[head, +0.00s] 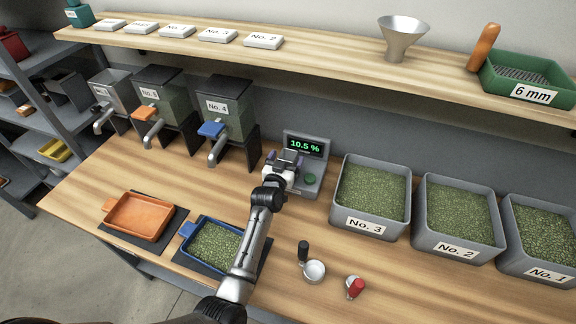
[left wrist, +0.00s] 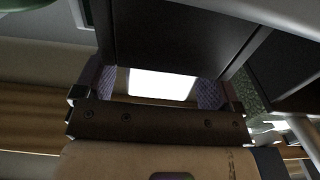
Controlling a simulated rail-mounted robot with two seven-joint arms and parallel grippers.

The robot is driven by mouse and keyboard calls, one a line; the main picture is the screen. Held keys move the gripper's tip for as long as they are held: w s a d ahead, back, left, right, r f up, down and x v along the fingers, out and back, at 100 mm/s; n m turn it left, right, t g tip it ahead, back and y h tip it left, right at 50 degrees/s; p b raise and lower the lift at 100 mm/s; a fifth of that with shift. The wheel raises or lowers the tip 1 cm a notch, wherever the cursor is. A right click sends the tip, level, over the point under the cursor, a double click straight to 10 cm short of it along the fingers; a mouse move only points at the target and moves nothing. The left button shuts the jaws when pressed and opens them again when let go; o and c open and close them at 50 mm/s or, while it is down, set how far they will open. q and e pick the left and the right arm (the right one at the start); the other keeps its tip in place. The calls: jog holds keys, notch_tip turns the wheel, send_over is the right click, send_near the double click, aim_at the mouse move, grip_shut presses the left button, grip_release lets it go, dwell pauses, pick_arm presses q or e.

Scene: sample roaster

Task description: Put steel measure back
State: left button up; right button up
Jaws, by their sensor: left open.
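A small steel measure (head: 314,271) with an upright black handle stands on the bench's front part, below bin No. 3. A second small cup with a red handle (head: 355,287) is just right of it. My left gripper (head: 285,160) is at the grey meter (head: 310,147) that reads 10.5 %, well behind the measure. Its padded fingers are apart in the left wrist view (left wrist: 158,88), with a bright white patch between them. I cannot tell whether they touch the meter. My right gripper is not in view.
Bins No. 3 (head: 344,220), No. 2 (head: 430,240) and No. 1 (head: 520,262) hold green beans on the right. An orange tray (head: 138,216) and a blue tray of beans (head: 215,240) lie at front left. Hoppers (head: 224,125) stand behind; a shelf (head: 330,62) overhangs.

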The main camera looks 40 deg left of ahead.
pick_arm(q)
jog(key=shift+x, duration=0.8)
jog(key=c, duration=1.1)
jog(key=shift+r, duration=0.15)
